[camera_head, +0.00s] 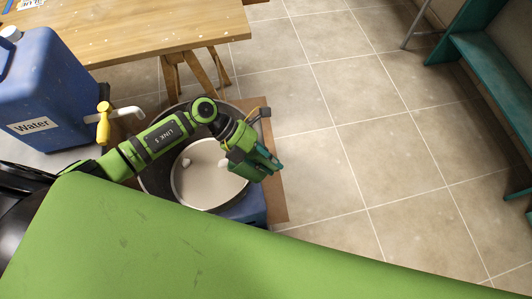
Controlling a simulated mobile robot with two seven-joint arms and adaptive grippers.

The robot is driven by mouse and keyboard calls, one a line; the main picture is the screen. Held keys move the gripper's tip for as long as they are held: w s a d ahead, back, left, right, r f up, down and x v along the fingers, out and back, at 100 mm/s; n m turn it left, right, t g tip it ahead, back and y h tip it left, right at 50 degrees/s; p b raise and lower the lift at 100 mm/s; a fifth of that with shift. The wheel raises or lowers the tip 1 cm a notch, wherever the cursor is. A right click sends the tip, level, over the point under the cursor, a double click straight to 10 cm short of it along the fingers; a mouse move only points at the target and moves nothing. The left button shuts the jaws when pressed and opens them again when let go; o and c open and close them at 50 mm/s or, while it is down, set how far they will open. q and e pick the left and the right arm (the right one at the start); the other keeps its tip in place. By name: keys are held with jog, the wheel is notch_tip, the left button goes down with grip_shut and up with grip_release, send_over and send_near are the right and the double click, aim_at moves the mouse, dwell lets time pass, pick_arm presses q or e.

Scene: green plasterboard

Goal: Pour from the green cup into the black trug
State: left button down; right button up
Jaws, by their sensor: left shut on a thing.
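The black trug (150,188) stands on the floor left of centre, below my left arm. Its dark rim shows around a round pale surface (205,180) inside. My left arm reaches across it from the left. My left gripper (256,160) is over the trug's right side, shut on a dark green thing that looks like the green cup (268,165). The gripper hides much of the cup, so I cannot tell its tilt or what is in it. My right gripper is not in view.
A blue water container (42,95) with a yellow-handled tap (103,122) stands at the left. A wooden table (150,25) is behind. A large green board (180,240) fills the foreground. A teal bench (490,70) is at the right. Tiled floor (350,110) between is clear.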

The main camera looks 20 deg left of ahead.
pick_arm(q)
jog(key=c, duration=1.7)
grip_release()
grip_shut()
jog(key=shift+r+p, duration=3.15)
jog(key=shift+r, duration=0.4)
